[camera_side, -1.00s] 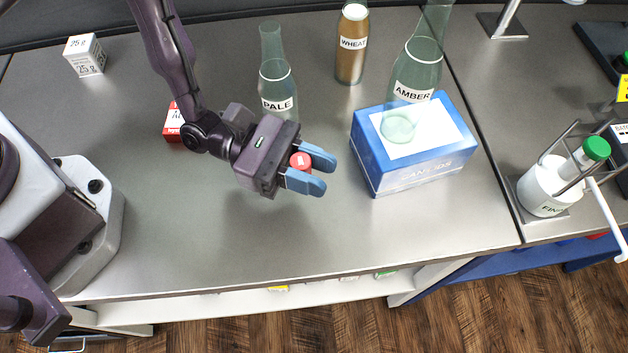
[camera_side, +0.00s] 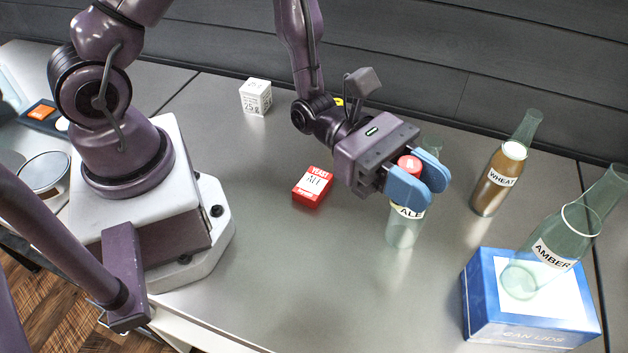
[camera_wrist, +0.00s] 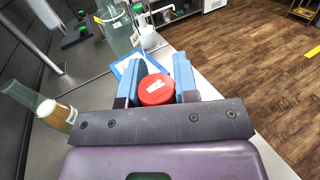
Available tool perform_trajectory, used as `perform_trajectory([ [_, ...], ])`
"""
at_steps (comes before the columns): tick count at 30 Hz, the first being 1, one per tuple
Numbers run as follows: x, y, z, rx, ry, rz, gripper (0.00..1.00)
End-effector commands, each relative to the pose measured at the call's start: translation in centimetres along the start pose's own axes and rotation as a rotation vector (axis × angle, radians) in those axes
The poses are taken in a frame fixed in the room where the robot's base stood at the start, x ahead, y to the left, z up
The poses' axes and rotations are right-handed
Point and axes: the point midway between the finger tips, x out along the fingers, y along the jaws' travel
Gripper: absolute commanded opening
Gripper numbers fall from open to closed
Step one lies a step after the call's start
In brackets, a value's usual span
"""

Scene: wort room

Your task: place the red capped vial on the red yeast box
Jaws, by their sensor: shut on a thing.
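My gripper (camera_side: 420,180) is shut on the red capped vial (camera_side: 409,163), with its blue fingers on either side of the cap. In the wrist view the round red cap (camera_wrist: 156,90) shows between the fingers (camera_wrist: 162,78); the vial's body is hidden. The red yeast box (camera_side: 312,187), with a white label, lies on the bench to the left of my gripper in the side view. Its top is bare. The box does not show in the wrist view.
A green glass bottle (camera_side: 403,235) stands partly hidden behind my gripper. The brown WHEAT bottle (camera_side: 493,183) stands to the right. The AMBER bottle (camera_side: 548,250) stands on the blue can lids box (camera_side: 478,318). A small white box (camera_side: 256,97) is farther back. Bench around the red box is clear.

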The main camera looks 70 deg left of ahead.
Motion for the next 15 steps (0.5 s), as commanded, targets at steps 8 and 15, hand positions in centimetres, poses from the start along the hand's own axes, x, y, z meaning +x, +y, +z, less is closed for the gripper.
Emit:
perform_trajectory([
  [8,-4.9,1.9,2.0,0.003,0.002,0.063,0.05],
  [15,-8.2,3.2,0.8,-0.006,0.001,0.098,0.05],
])
